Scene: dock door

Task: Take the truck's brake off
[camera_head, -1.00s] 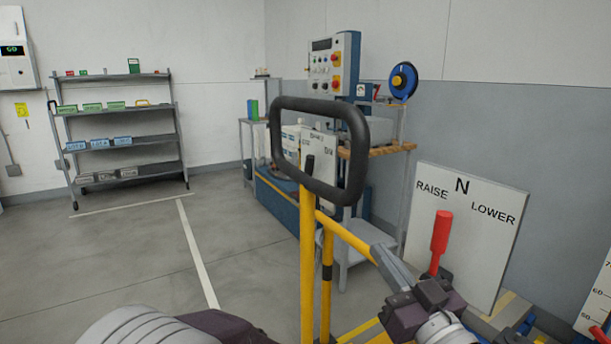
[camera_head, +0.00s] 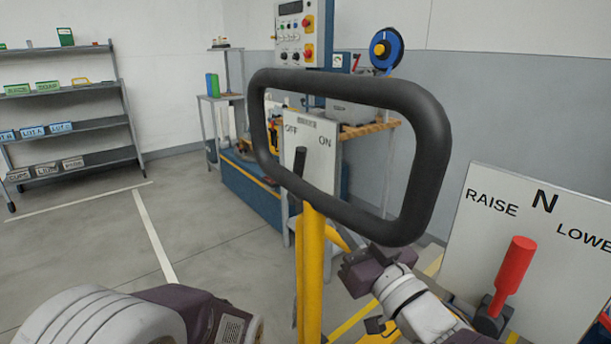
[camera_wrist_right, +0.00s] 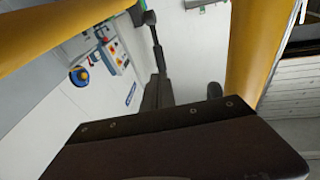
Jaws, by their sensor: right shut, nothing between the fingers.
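The truck's yellow column (camera_head: 312,270) carries a large black loop handle (camera_head: 432,150). Through the loop I see a slim black lever (camera_head: 299,172) with its top near the word OFF on a white OFF/ON board (camera_head: 328,172). My right gripper (camera_head: 350,272) is just right of the column, below the loop and lower than the lever, shut and empty. The right wrist view shows yellow bars on both sides and slim dark parts in the middle. My left arm is at the lower left; its gripper is not visible.
A red lever (camera_head: 514,266) stands before a RAISE/N/LOWER board (camera_head: 540,235) at the right, close to my right forearm. Behind the truck are a blue bench (camera_head: 250,195) and a control panel (camera_head: 290,32). Shelves (camera_head: 70,122) stand far left; the floor there is clear.

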